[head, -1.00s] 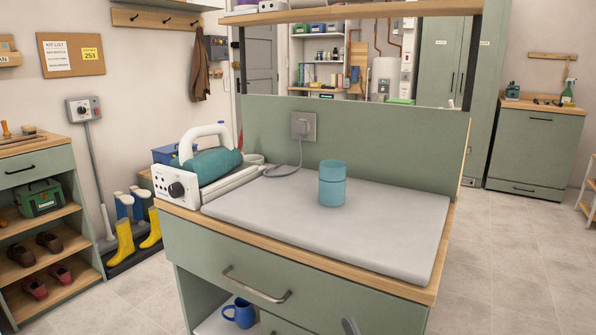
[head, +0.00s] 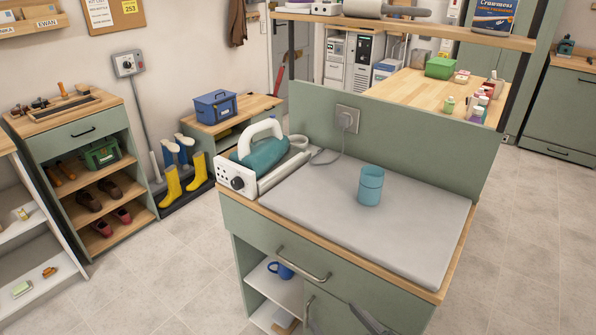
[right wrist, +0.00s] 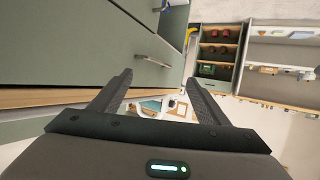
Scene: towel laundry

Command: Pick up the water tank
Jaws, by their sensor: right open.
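A light blue cylinder (head: 370,186), which I take to be the water tank, stands upright on the grey mat (head: 420,225) of the green cabinet. Left of it sits a white steam unit with a knob (head: 237,183), bearing a teal iron with a white handle (head: 262,155). My right gripper (head: 340,322) shows only its fingertips at the bottom edge, in front of the cabinet and below the top, apart from the cylinder. In the right wrist view my right gripper (right wrist: 158,88) is open and empty, beside the cabinet's drawer fronts. My left gripper is not in view.
The cabinet's drawer handle (head: 303,266) sticks out near my right gripper. A green back panel (head: 410,140) with a socket and cord stands behind the mat. A blue mug (head: 281,270) sits on the open shelf below. The floor (head: 180,280) to the left is clear.

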